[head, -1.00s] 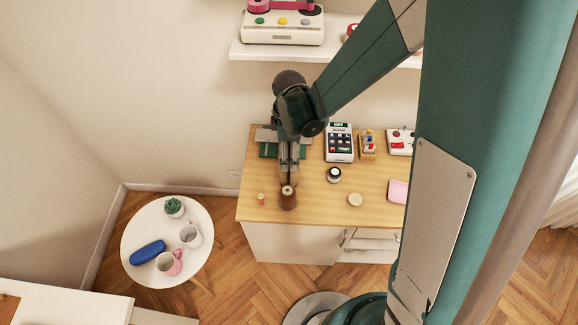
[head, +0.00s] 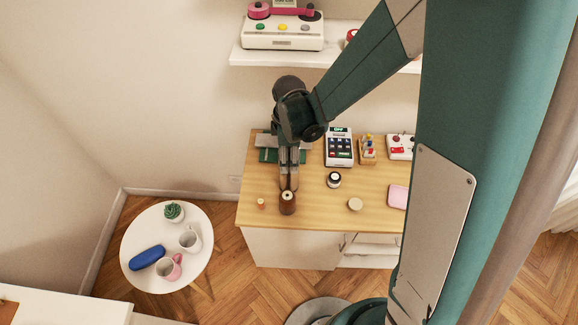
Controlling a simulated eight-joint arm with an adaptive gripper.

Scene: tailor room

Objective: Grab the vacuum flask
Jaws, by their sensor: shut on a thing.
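The vacuum flask seems to be the small dark brown cylinder with a pale round top (head: 287,204). It stands near the front left of the wooden desk (head: 317,213). My gripper (head: 289,188) reaches down from the back and is shut on this brown flask at its upper part. The fingers partly cover the flask's far side, and its exact contact with them is hard to see. The flask looks upright and appears to be at desk level.
A tiny orange spool (head: 261,204) is left of the flask. A dark jar (head: 334,180), a round beige disc (head: 355,204), a pink item (head: 398,196) and a calculator-like device (head: 339,147) lie to the right. A white shelf (head: 300,59) hangs above. A round table (head: 150,213) holds mugs.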

